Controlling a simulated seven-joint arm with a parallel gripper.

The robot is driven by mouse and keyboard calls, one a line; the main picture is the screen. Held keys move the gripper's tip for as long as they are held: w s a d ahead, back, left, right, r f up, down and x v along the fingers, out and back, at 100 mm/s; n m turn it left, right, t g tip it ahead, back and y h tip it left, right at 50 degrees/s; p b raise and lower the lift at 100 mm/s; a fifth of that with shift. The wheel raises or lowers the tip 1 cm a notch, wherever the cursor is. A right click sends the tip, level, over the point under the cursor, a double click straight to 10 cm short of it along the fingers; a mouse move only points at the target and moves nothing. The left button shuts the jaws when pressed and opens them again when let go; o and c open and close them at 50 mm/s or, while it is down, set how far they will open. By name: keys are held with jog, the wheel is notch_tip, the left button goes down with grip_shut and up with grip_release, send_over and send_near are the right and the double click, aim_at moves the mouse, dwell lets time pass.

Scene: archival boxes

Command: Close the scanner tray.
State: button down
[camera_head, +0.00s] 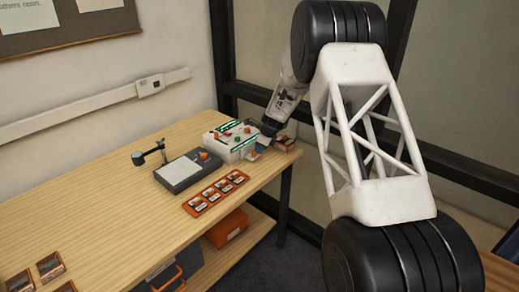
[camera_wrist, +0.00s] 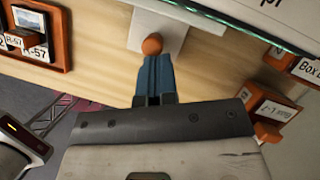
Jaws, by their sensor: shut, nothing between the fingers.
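The scanner (camera_head: 222,140) is a white box with green strips near the far right end of the wooden table. Its edge also shows at the top right of the wrist view (camera_wrist: 225,20). A pale tray (camera_wrist: 172,32) sticks out from it over the table, with a round orange knob (camera_wrist: 152,45) at its outer part. My gripper (camera_wrist: 154,57) has its blue fingers shut and empty, with the tips right at the knob; I cannot tell if they touch. In the head view my gripper (camera_head: 264,138) is beside the scanner's right side and partly hides the tray.
An orange rack of slides (camera_head: 215,192) lies at the table's front edge, beside a grey device with a white pad (camera_head: 187,170). Small orange boxes (camera_head: 284,143) stand right of the scanner, close to my gripper in the wrist view (camera_wrist: 268,112). The table's left middle is clear.

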jog(key=shift+s+d+f, duration=0.15)
jog(key=shift+s+d, duration=0.1)
jog(key=shift+d, duration=0.4)
jog(key=shift+s+d, duration=0.25)
jog(key=shift+d, duration=0.85)
jog(key=v, duration=1)
jog(key=shift+r, duration=0.2)
jog(key=shift+d, duration=0.1)
jog(key=shift+s+d, duration=0.6)
jog(key=shift+s, duration=0.15)
